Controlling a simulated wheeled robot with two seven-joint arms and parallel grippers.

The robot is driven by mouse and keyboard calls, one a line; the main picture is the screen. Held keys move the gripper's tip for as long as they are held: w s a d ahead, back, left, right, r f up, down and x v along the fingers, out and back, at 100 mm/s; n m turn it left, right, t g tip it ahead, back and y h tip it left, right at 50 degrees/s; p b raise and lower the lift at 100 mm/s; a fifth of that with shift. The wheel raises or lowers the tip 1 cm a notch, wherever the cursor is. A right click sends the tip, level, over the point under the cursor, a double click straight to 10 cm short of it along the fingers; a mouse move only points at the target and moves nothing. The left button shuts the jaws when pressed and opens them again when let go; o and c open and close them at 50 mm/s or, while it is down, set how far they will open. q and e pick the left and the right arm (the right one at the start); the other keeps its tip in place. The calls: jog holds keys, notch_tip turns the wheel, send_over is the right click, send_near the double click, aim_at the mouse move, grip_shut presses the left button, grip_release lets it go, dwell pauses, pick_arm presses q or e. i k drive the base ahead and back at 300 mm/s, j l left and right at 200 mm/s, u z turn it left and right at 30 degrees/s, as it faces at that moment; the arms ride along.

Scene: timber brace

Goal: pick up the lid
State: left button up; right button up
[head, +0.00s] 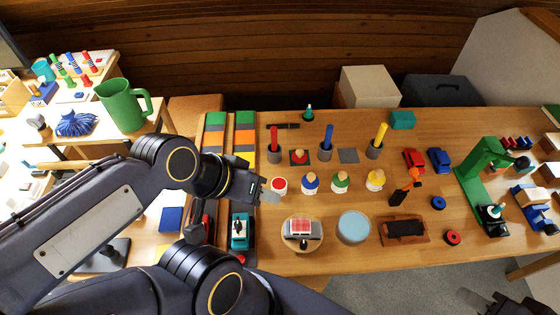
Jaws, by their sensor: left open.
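No single thing is clearly the lid. A small dark square piece with a red knob (299,156) lies on the table near the red cylinder and may be it.
Pots with blue (310,183), green (341,181) and yellow (375,179) tops stand in a row. Upright cylinders stand behind them. A green arm-like stand (478,175) is at the right. A green jug (123,105) stands on the left table.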

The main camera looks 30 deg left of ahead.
aim_at(299, 156)
jog(key=u, duration=1.05)
